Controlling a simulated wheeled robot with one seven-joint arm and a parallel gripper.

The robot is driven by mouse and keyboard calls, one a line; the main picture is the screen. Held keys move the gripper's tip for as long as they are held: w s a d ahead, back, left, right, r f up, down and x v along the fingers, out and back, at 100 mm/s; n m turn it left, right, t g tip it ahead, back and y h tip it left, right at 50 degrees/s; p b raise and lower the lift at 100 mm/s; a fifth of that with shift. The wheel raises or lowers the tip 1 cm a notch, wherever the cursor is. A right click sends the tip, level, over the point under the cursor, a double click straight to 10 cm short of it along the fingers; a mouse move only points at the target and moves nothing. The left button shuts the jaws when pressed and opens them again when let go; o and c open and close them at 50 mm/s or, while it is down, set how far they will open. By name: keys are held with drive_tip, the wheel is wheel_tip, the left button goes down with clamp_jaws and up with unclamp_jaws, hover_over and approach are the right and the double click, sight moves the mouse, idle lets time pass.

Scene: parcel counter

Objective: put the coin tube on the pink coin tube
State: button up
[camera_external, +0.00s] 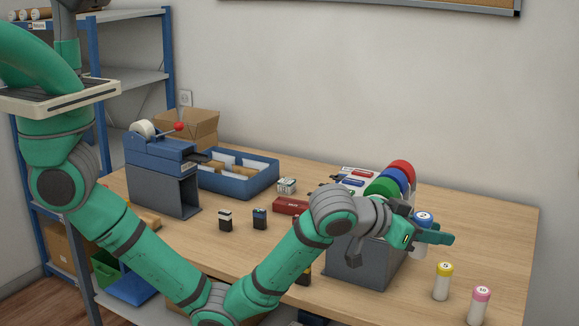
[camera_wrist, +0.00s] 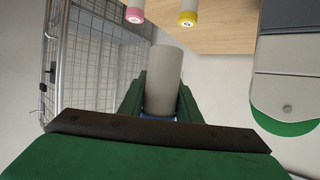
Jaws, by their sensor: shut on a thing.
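My gripper (camera_external: 432,235) is shut on the coin tube (camera_external: 424,218), a pale tube with a blue cap, held upright above the right part of the counter. In the wrist view the tube's pale body (camera_wrist: 164,78) stands between my green fingers (camera_wrist: 160,100), with a bit of blue at its near end. The pink coin tube (camera_external: 480,306) stands upright near the front right edge, below and to the right of my gripper. Its pink end also shows at the top of the wrist view (camera_wrist: 134,14). The held tube is apart from it.
A yellow-capped tube (camera_external: 442,281) stands close beside the pink one, behind and left. A grey bin (camera_external: 365,262) with coloured rolls above it is left of my gripper. A blue tray (camera_external: 237,183) and small boxes lie farther left. The counter's far right is clear.

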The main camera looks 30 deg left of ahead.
wheel_tip(320, 180, up, 4)
drive_tip(key=d, duration=0.2)
drive_tip(key=w+d+f, duration=0.5)
drive_tip(key=d, duration=0.4)
drive_tip(key=w+d+f, duration=0.2)
drive_tip(key=d+f, duration=0.1)
drive_tip(key=f, duration=0.5)
drive_tip(key=shift+d, duration=0.15)
drive_tip(key=shift+f, duration=0.1)
drive_tip(key=o, duration=1.2)
drive_tip(key=shift+c, duration=0.2)
drive_tip(key=v, duration=1.2)
